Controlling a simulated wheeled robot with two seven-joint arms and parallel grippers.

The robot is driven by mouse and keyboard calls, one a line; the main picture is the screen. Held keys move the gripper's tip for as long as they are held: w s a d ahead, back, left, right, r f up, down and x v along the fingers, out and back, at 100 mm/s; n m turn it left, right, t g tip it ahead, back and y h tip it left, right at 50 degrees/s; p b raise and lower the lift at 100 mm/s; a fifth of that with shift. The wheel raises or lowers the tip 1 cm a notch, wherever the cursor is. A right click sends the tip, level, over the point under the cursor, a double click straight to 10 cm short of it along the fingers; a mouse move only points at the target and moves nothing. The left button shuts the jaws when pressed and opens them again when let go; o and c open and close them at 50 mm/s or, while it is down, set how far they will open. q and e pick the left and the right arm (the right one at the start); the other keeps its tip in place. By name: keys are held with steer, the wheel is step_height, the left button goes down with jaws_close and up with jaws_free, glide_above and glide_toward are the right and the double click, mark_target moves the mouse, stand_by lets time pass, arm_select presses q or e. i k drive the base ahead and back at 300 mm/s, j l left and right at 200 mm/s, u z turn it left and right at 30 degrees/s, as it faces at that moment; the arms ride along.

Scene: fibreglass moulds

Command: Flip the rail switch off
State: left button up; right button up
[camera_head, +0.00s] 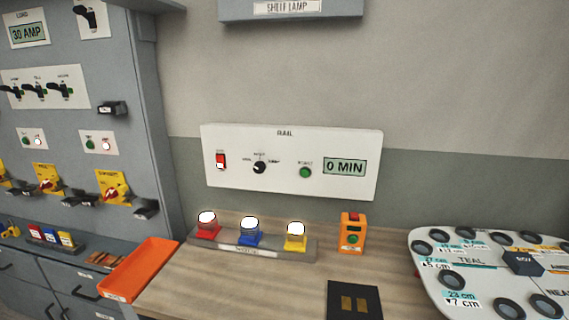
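A white panel labelled RAIL (290,180) is on the wall behind the bench. At its left end is a red rocker switch (221,160) with a pale lower part. I cannot tell from its look which way it is set. To the right of it are a black rotary knob (259,167), a green button (305,172) and a display (344,167) reading 0 MIN. Neither of my grippers shows in the head view.
A white template board (450,262) lies right. A grey cabinet (150,100) stands left.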

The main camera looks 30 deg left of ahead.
mark_target(219, 158)
steer(key=u, duration=1.45)
